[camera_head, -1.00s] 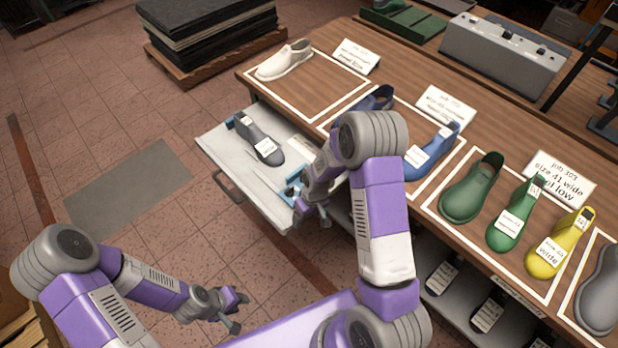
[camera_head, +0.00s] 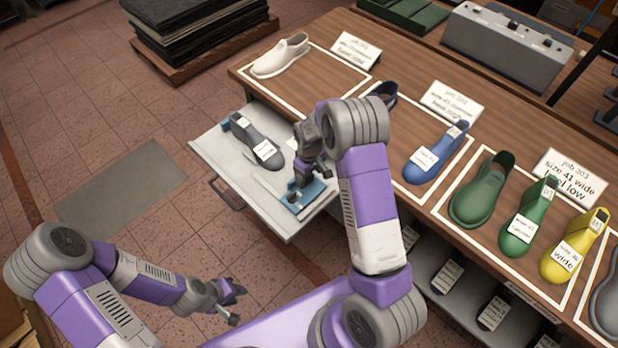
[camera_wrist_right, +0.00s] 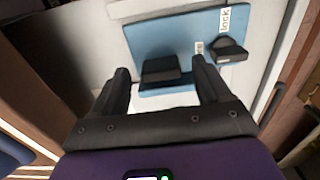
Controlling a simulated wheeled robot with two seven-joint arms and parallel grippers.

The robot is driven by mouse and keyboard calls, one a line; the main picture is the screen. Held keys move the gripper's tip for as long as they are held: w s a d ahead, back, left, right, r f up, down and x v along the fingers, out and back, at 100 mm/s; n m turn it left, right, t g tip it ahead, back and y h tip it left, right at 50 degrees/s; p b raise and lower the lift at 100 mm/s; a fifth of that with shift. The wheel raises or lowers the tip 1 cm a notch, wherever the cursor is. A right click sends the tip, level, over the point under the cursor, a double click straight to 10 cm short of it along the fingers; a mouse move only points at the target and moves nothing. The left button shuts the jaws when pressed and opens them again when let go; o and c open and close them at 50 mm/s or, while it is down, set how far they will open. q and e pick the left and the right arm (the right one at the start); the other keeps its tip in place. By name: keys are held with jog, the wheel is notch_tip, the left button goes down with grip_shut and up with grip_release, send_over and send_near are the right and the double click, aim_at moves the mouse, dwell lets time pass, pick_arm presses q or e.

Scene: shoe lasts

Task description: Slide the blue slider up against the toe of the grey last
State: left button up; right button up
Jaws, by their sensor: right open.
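The grey last (camera_head: 258,142) lies on the pull-out white board (camera_head: 225,165), a white label on it and a small blue stop at its far end. The blue slider (camera_head: 312,194) lies on the same board, with a gap between it and the last's toe. In the right wrist view the slider (camera_wrist_right: 190,38) carries a black block and a black lever beside a "lock" label. My right gripper (camera_head: 297,190) is open over the slider; its fingers (camera_wrist_right: 162,76) stand on either side of the black block. My left gripper (camera_head: 234,303) is open and empty, away from the board.
The wooden bench (camera_head: 300,95) behind holds a white shoe (camera_head: 281,56), a blue last (camera_head: 433,155), green and yellow lasts and job cards. A handle (camera_head: 226,195) sticks out from the board's front. Below the bench is a shelf with labelled lasts. Open floor lies left.

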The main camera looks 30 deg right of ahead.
pick_arm(q)
jog(key=shift+f, duration=0.2)
pick_arm(e)
jog(key=shift+f, duration=1.2)
